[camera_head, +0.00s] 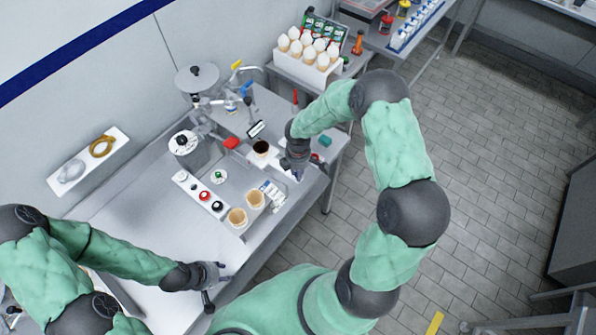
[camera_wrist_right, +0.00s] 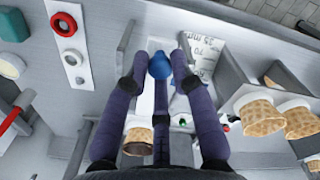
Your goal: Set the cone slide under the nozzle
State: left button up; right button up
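A white block holding a dark-topped cup (camera_head: 262,147), seemingly the cone slide, sits on the steel table in the head view. In the right wrist view a waffle cup (camera_wrist_right: 137,141) shows in a white part beside my middle finger. A blue knob (camera_wrist_right: 160,66) lies between the tips of my right gripper (camera_wrist_right: 160,62); contact is not clear. The right gripper (camera_head: 297,168) is low over the table in the head view. My left gripper (camera_head: 212,276) is at the near table edge, apart from the slide; its finger opening is unclear. I cannot make out the nozzle among the dispenser fittings (camera_head: 232,103).
Two waffle cups (camera_head: 246,208) stand near the table's front edge beside a printed label (camera_head: 272,192). A white panel with several knobs (camera_head: 200,191) lies left of them. A crate of cones (camera_head: 302,71) stands at the back. The table's left part is clear.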

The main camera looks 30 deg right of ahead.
grip_shut()
pick_arm(q)
notch_tip(320, 180, down, 2)
jog(key=shift+f+b, duration=0.1)
jog(key=shift+b, duration=0.95)
pick_arm(e)
jog(key=w+a, duration=0.1)
jog(key=w, duration=0.1)
jog(key=w+a, duration=0.1)
jog(key=w, duration=0.3)
jog(key=shift+w+a+f, duration=0.1)
jog(key=shift+w+a, duration=0.25)
jog(key=shift+a, duration=0.05)
jog(key=shift+w+a, duration=0.2)
jog(key=shift+w, duration=0.25)
jog(key=o, duration=0.7)
grip_release()
jog(key=shift+o, duration=0.2)
notch_tip(320, 180, up, 12)
